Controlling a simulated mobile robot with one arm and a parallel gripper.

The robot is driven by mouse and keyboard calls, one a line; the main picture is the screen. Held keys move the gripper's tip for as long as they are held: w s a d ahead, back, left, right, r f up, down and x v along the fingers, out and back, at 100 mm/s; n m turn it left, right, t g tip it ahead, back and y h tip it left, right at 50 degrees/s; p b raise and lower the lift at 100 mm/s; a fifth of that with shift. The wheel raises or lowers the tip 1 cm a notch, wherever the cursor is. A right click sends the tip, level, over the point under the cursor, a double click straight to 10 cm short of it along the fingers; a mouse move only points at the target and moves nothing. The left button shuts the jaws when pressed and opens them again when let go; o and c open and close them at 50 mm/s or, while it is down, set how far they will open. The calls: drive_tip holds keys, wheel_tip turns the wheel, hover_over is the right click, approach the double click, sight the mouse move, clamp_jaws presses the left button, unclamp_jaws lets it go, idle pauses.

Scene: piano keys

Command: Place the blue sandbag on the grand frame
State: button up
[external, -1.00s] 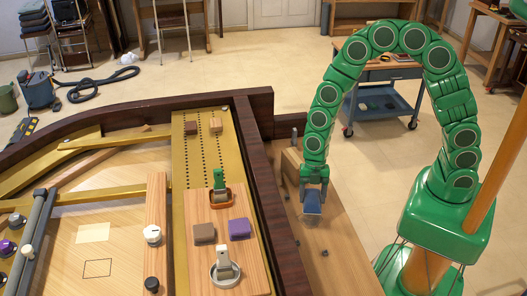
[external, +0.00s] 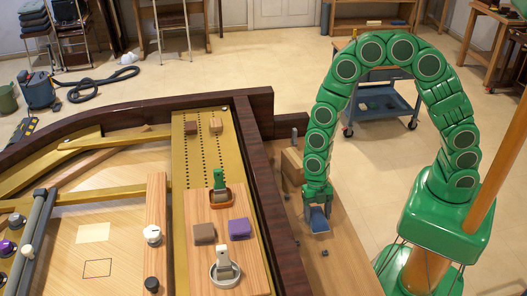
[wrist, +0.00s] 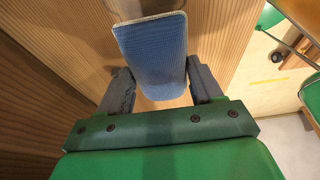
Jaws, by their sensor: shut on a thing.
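My gripper (external: 317,207) is shut on the blue sandbag (external: 319,222), over the wooden ledge to the right of the piano's dark rim. In the wrist view the blue sandbag (wrist: 152,52) sits upright between the two dark fingers of my gripper (wrist: 158,88). I cannot tell whether the bag touches the ledge. The gold grand frame (external: 190,168) lies to the left, across the rim. The sandbag is not on it.
The dark rim (external: 268,205) stands between my gripper and the frame. A wooden board (external: 245,205) on the frame carries a brown bag (external: 204,233), a purple bag (external: 240,228) and two trays. Two small blocks lie farther back. A wooden block (external: 291,165) stands behind my gripper.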

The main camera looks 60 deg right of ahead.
sight(316, 220)
drive_tip(key=shift+f, duration=1.85)
drive_tip(key=shift+f, duration=0.1)
drive_tip(key=o, duration=1.3)
drive_tip(key=shift+o, duration=0.2)
drive_tip(key=v, duration=1)
drive_tip(key=shift+w+r, duration=0.15)
drive_tip(key=shift+r, duration=0.05)
drive_tip(key=shift+v, duration=0.9)
